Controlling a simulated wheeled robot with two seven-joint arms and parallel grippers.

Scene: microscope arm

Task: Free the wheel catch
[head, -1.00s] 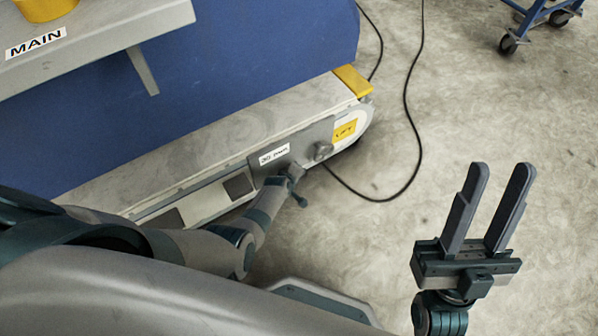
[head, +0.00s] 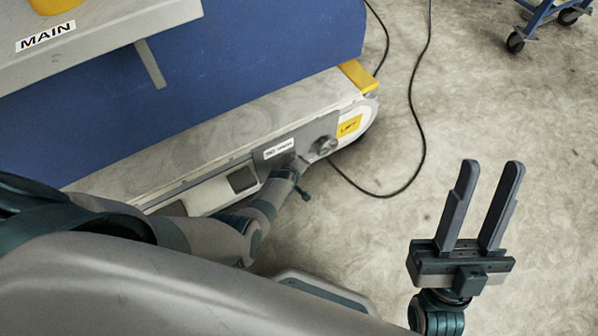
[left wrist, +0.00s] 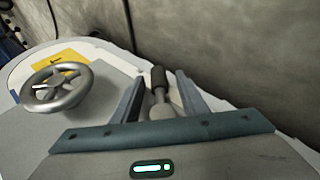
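The grey handwheel (left wrist: 58,86) sits on the panel at the left of the left wrist view; it shows small in the head view (head: 325,145). Beside it, a lever with a dark grip (left wrist: 158,78) and pale round base stands out; this looks like the wheel catch. My left gripper (left wrist: 158,92) has its two fingers apart, one on each side of the lever, with gaps visible. In the head view my left gripper (head: 297,172) is small at the panel, its fingers hard to make out. My right gripper (head: 490,170) is open and empty over the floor.
A black cable (head: 418,110) lies on the floor. A blue wheeled cart (head: 540,20) stands far right.

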